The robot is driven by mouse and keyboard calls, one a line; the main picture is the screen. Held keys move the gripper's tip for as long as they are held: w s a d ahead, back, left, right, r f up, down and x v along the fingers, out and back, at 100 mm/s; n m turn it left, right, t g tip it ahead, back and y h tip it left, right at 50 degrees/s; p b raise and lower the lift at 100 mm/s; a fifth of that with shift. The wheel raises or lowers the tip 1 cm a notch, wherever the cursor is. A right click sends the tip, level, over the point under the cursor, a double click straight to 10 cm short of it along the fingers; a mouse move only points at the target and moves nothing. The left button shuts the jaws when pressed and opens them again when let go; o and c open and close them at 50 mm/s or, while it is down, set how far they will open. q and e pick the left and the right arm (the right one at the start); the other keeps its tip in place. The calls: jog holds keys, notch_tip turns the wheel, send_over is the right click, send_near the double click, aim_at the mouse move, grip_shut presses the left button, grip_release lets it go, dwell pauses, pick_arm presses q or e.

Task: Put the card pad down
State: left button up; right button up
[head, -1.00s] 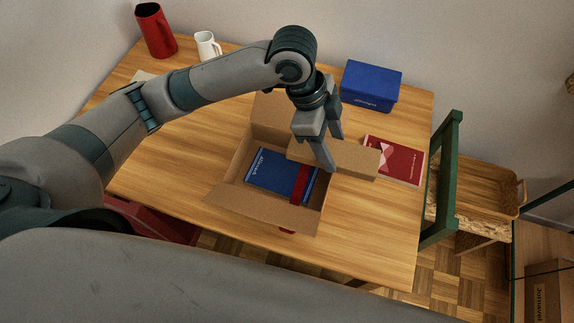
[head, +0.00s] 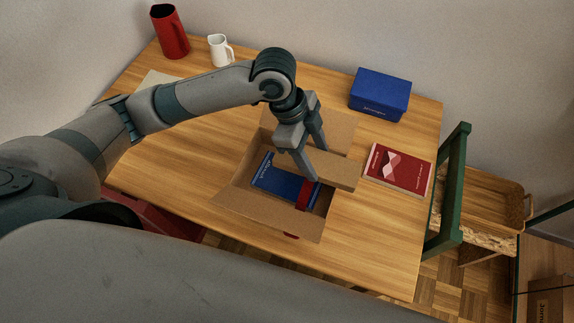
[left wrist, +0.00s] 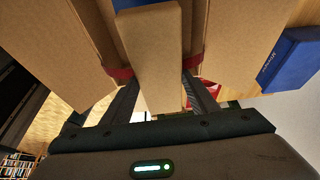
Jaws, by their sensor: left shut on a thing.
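The card pad (head: 335,170) is a flat tan block. My left gripper (head: 318,165) is shut on it and holds it above the right side of an open cardboard box (head: 268,217). In the left wrist view the pad (left wrist: 150,60) lies between the two fingers. A blue book (head: 280,182) lies inside the box, with a red item (head: 303,196) at its right end. The pad and gripper hide part of the box's right side. I cannot tell whether the pad touches the box. My right gripper is not in view.
A red book (head: 400,168) lies right of the box, and a blue box (head: 380,94) stands behind it. A red pitcher (head: 170,32) and white mug (head: 219,50) stand at the back left. A green chair (head: 447,190) is at the table's right edge. The table's front right is clear.

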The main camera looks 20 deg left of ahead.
aim_at(287, 160)
pick_arm(q)
jog(key=a+f, duration=0.1)
jog(key=a, duration=0.1)
jog(key=a+f, duration=0.1)
jog(key=a, duration=0.1)
jog(key=a+f+p, duration=0.1)
jog(key=a+f, duration=0.1)
jog(key=shift+s+a, duration=0.25)
jog(key=shift+s, duration=0.15)
notch_tip(287, 160, down, 3)
jog(key=shift+f+p, duration=0.2)
jog(key=shift+p, duration=0.45)
jog(key=shift+f, duration=0.25)
jog(key=shift+f, duration=0.4)
jog(key=o, duration=1)
jog(key=shift+o, duration=0.2)
jog(key=shift+r, duration=0.1)
